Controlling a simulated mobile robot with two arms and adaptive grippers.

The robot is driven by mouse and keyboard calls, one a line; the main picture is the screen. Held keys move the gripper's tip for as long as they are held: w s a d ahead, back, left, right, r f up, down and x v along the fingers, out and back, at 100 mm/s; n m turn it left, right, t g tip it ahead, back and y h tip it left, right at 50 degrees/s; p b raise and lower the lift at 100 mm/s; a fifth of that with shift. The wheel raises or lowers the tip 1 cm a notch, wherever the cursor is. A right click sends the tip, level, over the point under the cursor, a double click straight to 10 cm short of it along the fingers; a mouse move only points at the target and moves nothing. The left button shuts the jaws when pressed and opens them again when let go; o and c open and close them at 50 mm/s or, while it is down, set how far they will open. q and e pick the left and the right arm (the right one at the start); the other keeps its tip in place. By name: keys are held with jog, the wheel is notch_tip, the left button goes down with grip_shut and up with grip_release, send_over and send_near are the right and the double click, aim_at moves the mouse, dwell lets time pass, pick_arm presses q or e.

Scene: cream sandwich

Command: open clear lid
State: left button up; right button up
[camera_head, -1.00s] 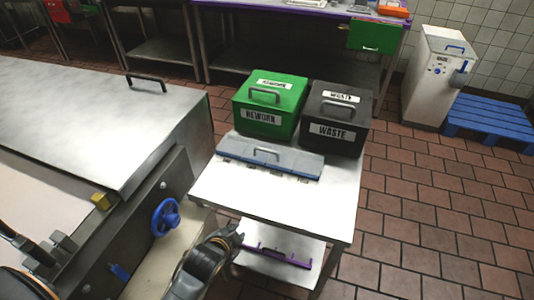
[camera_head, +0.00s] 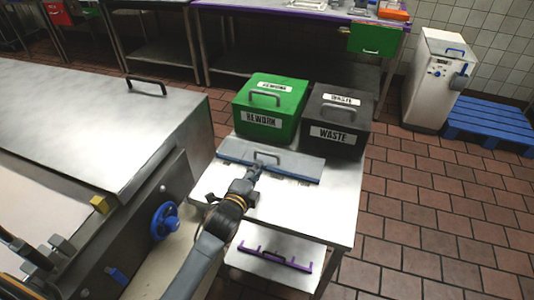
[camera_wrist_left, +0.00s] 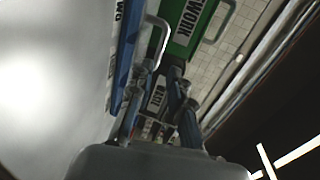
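The clear lid (camera_head: 295,165) is a flat, bluish see-through cover with a grey handle (camera_head: 267,156), lying on the steel table in front of the two bins. My left gripper (camera_head: 255,169) is over the table at the lid's front edge, just short of the handle. In the left wrist view its fingers (camera_wrist_left: 157,82) stand apart with nothing seen between them. The handle (camera_wrist_left: 157,38) and the lid's blue edge (camera_wrist_left: 124,55) show beyond the fingertips. I cannot tell whether the gripper touches the lid. My right gripper is not in view.
A green REWORK bin (camera_head: 268,108) and a black WASTE bin (camera_head: 336,122) stand behind the lid. A large steel machine with a blue knob (camera_head: 164,220) is at the left. The table's right side is clear.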

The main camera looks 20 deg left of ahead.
aim_at(267, 154)
pick_arm(q)
jog(key=w, duration=0.3)
jog(key=w+f, duration=0.1)
jog(key=w, duration=0.2)
jog(key=w+f, duration=0.1)
jog(key=w, duration=0.2)
jog(key=shift+w+d, duration=0.15)
jog(key=shift+w, duration=0.2)
grip_shut()
